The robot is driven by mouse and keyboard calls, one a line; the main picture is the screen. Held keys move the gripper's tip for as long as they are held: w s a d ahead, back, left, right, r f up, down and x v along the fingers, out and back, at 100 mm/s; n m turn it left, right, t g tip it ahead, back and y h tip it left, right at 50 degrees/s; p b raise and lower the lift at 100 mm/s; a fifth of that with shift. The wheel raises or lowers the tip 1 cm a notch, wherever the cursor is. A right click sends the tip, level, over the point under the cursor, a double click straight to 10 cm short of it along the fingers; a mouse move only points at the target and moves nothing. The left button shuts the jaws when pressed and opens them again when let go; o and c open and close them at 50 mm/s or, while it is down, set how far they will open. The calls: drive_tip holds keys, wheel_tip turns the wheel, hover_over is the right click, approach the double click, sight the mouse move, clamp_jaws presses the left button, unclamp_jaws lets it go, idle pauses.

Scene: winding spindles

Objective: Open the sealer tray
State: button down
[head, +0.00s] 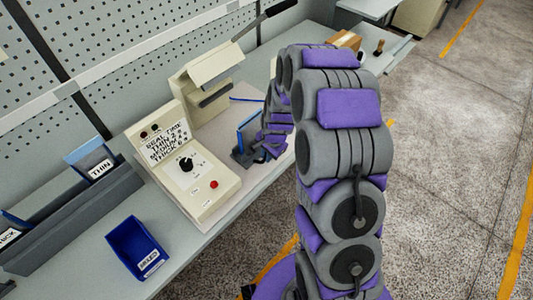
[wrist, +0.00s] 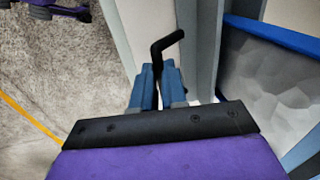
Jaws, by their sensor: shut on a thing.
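In the wrist view, my gripper (wrist: 157,78) has its blue fingers closed on a thin black bent rod (wrist: 167,43), which looks like a handle. A blue-rimmed panel or tray (wrist: 285,70) with a pale, cloudy inside shows to its right; I cannot tell whether the rod is fixed to it. In the head view, my gripper (head: 245,146) is low beside the cream sealer (head: 205,90), to the right of its control box (head: 187,165). The arm partly hides this spot, and the tray cannot be clearly made out there.
The control box has a black dial and a red button. A blue bin (head: 136,247) stands at the front of the bench. Grey racks (head: 75,215) with labelled slots stand at left. A cardboard box (head: 345,41) lies at the far end. The floor at right is open.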

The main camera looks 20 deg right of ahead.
drive_tip(key=c, duration=1.2)
unclamp_jaws()
drive_tip(key=shift+o, duration=0.2)
drive_tip(key=shift+r, duration=0.1)
wheel_tip(320, 180, up, 17)
drive_tip(key=s+d+p, duration=0.1)
drive_tip(key=s+p, duration=0.1)
drive_tip(key=shift+s+d, duration=0.3)
drive_tip(key=shift+d, duration=0.05)
drive_tip(key=s+a+r+n+g, duration=0.1)
drive_tip(key=s+n, duration=0.3)
drive_tip(key=s, duration=0.6)
drive_tip(key=s+a+r+n+g+b, duration=0.1)
drive_tip(key=s+r+n, duration=0.2)
drive_tip(key=s, duration=0.8)
drive_tip(key=s+a+r+n+g+h, duration=0.1)
drive_tip(key=s+r+n, duration=0.2)
drive_tip(key=s, duration=0.8)
drive_tip(key=shift+s+a+n+g+b, duration=0.3)
drive_tip(key=shift+a+n, duration=0.1)
drive_tip(key=shift+n, duration=0.4)
